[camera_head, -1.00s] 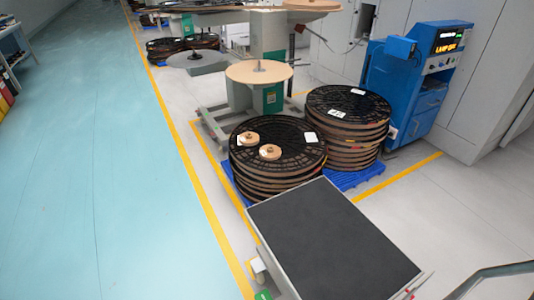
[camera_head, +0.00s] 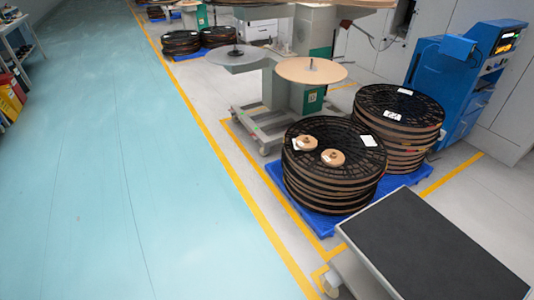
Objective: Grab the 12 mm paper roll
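Two small tan paper rolls lie on top of the front stack of black reels (camera_head: 337,187). One roll (camera_head: 306,143) is at the upper left, and the other roll (camera_head: 333,157) is a little lower and to its right. They look alike in size from here, and I cannot tell which one is 12 mm. My gripper is not in view.
A second reel stack (camera_head: 401,115) stands behind right, beside a blue machine (camera_head: 455,85). A dark-topped cart (camera_head: 430,245) stands at the front right. A rewind station with a tan disc (camera_head: 310,70) is behind. The teal floor (camera_head: 110,170) at left is clear.

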